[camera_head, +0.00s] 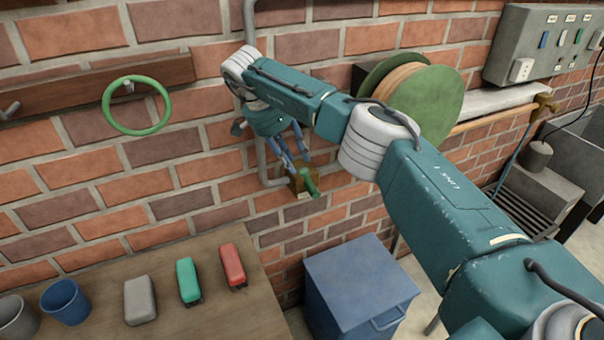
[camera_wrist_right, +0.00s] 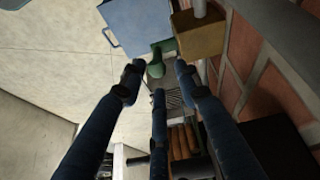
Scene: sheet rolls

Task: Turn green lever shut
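The green lever (camera_head: 308,181) sits on a brass valve body (camera_head: 294,187) on a pipe at the brick wall. In the head view it sticks out from the valve and slants down to the right. My right gripper (camera_head: 292,163) is just above the valve, its fingers pointing down at it. In the right wrist view the fingers (camera_wrist_right: 159,80) are spread and empty. The green lever (camera_wrist_right: 156,65) shows just beyond the fingertips, between them, with the brass body (camera_wrist_right: 199,34) to its right. I cannot tell whether any finger touches the lever. My left gripper is not in view.
A blue bin (camera_head: 358,284) stands below the valve. A wooden table (camera_head: 90,291) with cups and several small blocks is at lower left. A green ring (camera_head: 137,130) hangs on a wall rail, left. A green reel (camera_head: 427,103) is on the wall behind my right arm.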

